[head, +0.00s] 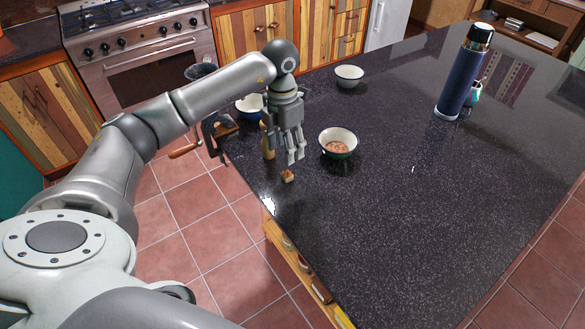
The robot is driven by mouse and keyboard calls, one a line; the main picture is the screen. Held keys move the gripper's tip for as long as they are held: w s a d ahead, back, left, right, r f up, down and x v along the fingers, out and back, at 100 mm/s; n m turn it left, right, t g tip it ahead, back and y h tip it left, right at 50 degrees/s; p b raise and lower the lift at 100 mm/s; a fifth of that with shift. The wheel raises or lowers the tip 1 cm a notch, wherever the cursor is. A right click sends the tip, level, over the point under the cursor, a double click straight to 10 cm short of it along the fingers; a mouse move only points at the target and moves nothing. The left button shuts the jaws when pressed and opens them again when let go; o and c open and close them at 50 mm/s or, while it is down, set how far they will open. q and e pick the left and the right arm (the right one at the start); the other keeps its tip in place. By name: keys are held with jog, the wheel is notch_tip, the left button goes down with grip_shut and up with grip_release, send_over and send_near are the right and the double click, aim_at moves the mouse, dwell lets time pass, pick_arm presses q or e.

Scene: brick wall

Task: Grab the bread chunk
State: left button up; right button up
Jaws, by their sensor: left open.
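The bread chunk (288,176) is a small brown cube on the dark speckled countertop (420,190), near its left edge. My left gripper (296,160) points down just above and slightly behind it in the head view. Its fingers are apart and nothing shows between them. The gap between fingertips and bread looks small, but I cannot tell it exactly. My right gripper is not in view.
A bowl with brown contents (338,144) stands close to the right of my left gripper. A bottle-like item (267,146) and a blue-rimmed bowl (248,107) stand left and behind. An empty bowl (349,76) and a tall blue flask (462,80) are farther back. The counter's front is clear.

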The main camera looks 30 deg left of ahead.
aim_at(289, 178)
pick_arm(q)
jog(key=f, duration=0.1)
jog(key=s+f, duration=0.1)
jog(key=shift+d+f+p, duration=0.1)
jog(key=shift+f+p, duration=0.25)
jog(key=shift+f, duration=0.05)
jog(key=shift+w+f, duration=0.1)
jog(key=shift+f, duration=0.15)
jog(key=f+p, duration=0.2)
jog(key=f, duration=0.2)
jog(key=shift+w+d+f+p, duration=0.15)
jog(key=shift+w+d+p, duration=0.15)
jog(key=shift+p, duration=0.1)
jog(key=shift+f, duration=0.4)
jog(key=shift+c, duration=0.4)
jog(key=c, duration=0.5)
jog(key=shift+c, duration=1)
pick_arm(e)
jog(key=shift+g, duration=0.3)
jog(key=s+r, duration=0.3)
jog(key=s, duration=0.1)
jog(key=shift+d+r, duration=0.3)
